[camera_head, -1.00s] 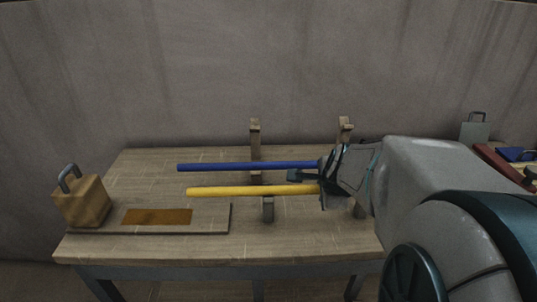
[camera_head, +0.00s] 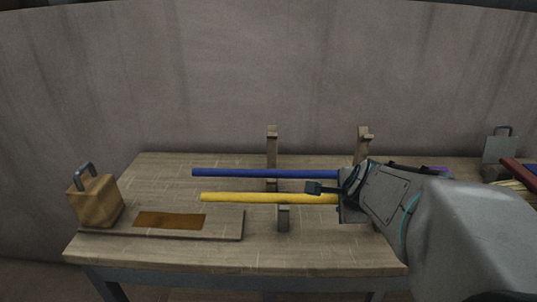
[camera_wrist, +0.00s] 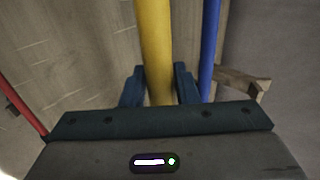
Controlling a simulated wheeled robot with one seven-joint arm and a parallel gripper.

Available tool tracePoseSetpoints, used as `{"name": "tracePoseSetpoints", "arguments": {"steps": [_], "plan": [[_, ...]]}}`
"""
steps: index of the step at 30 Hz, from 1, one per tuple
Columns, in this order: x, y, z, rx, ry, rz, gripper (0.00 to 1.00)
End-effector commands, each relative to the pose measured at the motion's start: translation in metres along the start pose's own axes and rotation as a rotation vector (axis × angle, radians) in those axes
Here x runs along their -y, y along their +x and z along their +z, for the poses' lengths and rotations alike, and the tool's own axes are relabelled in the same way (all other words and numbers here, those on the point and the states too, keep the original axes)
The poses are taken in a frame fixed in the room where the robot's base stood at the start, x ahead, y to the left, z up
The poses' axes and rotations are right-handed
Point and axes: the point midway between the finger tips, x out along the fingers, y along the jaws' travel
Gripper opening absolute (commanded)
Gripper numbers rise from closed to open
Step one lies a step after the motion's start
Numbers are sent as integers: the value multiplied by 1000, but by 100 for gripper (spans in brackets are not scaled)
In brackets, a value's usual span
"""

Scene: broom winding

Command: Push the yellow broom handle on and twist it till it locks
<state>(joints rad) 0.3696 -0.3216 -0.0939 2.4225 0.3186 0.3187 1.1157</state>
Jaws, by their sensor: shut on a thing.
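The yellow broom handle (camera_head: 255,197) lies level across wooden rests on the workbench in the head view, its left end free. My gripper (camera_head: 325,190) is at the right part of this handle. In the wrist view the yellow handle (camera_wrist: 157,50) runs between the two dark fingers of my gripper (camera_wrist: 159,88), which are shut on it. A blue handle (camera_head: 260,173) lies parallel behind the yellow one, and in the wrist view the blue handle (camera_wrist: 209,50) passes just right of the fingers. The yellow handle's right end is hidden by my gripper and arm.
Wooden uprights (camera_head: 272,145) and (camera_head: 363,145) stand behind the handles. A wooden block with a metal handle (camera_head: 95,198) and a flat board (camera_head: 225,225) are at the bench's left. A grey weight-like object (camera_head: 500,150) and a red item (camera_head: 518,171) are at the right.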

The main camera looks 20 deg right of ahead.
Motion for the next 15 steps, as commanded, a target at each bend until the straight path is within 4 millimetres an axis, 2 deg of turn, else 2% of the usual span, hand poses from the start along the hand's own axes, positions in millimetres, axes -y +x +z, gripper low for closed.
{"name": "tracePoseSetpoints", "arguments": {"steps": [1,15], "plan": [[0,0,-4,-8,6,-11,0],[1,0,-5,-9,7,-56,0]]}}
